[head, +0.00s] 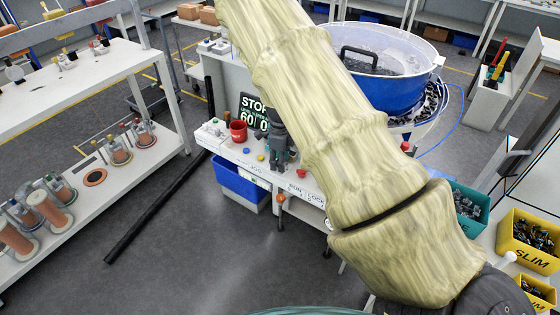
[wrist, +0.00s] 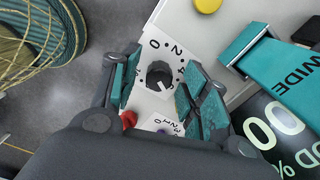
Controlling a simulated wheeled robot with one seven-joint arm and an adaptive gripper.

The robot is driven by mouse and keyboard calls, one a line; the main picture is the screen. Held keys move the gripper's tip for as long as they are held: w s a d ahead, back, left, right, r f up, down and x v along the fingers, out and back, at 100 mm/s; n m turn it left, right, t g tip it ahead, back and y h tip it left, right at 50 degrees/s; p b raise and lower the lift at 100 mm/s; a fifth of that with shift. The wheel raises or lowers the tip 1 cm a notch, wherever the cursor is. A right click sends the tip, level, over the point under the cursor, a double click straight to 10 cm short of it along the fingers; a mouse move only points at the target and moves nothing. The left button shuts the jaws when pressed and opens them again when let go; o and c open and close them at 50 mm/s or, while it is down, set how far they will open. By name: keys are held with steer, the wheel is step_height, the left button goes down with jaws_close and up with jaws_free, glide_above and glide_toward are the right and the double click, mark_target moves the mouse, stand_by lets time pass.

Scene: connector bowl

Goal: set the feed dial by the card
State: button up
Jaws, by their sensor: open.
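The dial (wrist: 159,76) is a dark round knob on a white plate with numbers around it, including 0, 2 and 4, in the wrist view. A pale mark on the knob points toward the lower right of the picture. My gripper (wrist: 163,92) is open, with one teal-padded finger on each side of the dial; I cannot tell whether they touch it. In the head view my gripper (head: 281,158) is over the white control panel (head: 240,157). A black card with white figures (head: 252,111) stands behind it, partly hidden; the wrist view shows a black display with large digits (wrist: 283,130).
A red knob (wrist: 129,118) and a smaller numbered scale (wrist: 160,124) sit close to the fingers. A teal piece marked WIDE (wrist: 283,68) lies to the right. The blue bowl (head: 388,94) is behind my arm.

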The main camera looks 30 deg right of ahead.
step_height(320, 180, up, 11)
steer(key=shift+r, duration=0.2)
stand_by(0.3)
steer(key=shift+d, duration=0.1)
stand_by(0.3)
